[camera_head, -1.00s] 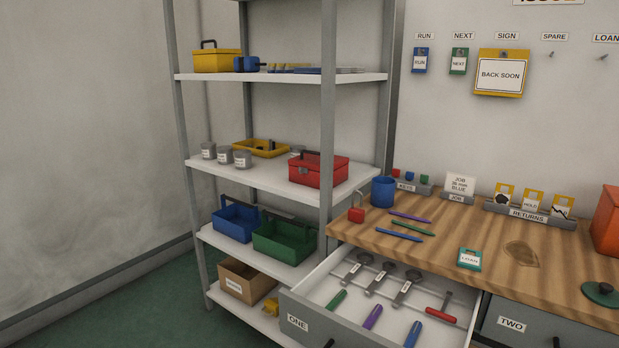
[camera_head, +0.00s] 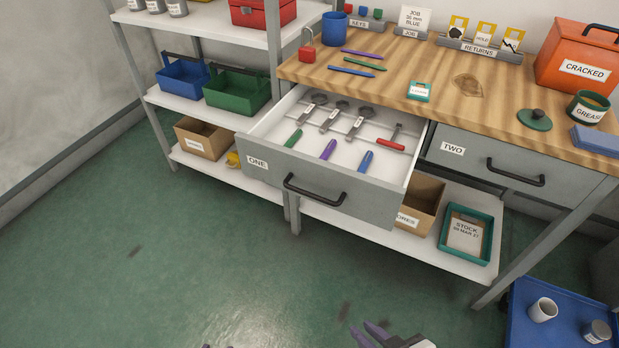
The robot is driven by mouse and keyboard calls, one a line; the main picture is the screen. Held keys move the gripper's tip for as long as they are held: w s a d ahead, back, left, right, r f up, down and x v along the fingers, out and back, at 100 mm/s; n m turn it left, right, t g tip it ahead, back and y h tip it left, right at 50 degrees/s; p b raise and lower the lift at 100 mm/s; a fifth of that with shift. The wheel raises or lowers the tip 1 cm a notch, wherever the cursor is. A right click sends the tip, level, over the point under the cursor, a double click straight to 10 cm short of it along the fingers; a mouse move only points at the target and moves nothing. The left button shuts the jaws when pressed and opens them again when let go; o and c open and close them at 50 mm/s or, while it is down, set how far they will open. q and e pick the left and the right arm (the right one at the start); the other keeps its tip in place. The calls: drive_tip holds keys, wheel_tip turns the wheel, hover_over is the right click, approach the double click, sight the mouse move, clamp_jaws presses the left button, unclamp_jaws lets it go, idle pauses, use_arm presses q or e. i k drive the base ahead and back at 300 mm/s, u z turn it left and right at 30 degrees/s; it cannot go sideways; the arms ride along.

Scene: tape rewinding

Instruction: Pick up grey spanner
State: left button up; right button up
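Three grey spanners with white labels lie side by side in the open drawer marked ONE: a left one (camera_head: 312,108), a middle one (camera_head: 333,117) and a right one (camera_head: 358,124). The label text is too small to read. My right gripper (camera_head: 361,326) shows at the bottom edge, low over the floor and well in front of the drawer (camera_head: 330,207). Its two dark fingertips are apart with nothing between them. Only a tiny dark sliver of my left gripper (camera_head: 207,346) shows at the bottom edge, so its fingers are hidden.
Green, purple and blue handled tools (camera_head: 328,150) and a red-handled tool (camera_head: 392,144) share the drawer. The drawer's front handle (camera_head: 314,190) juts out. Drawer TWO (camera_head: 515,165) is shut. A blue tray (camera_head: 520,325) stands at the lower right. The floor in front is clear.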

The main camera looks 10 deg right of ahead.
sight(315, 103)
drive_tip(key=u, duration=0.55)
drive_tip(key=k, duration=1.25)
drive_tip(key=z, duration=0.35)
drive_tip(key=i, duration=0.75)
drive_tip(key=z, duration=0.55)
drive_tip(key=i, duration=0.6)
drive_tip(key=u, duration=0.15)
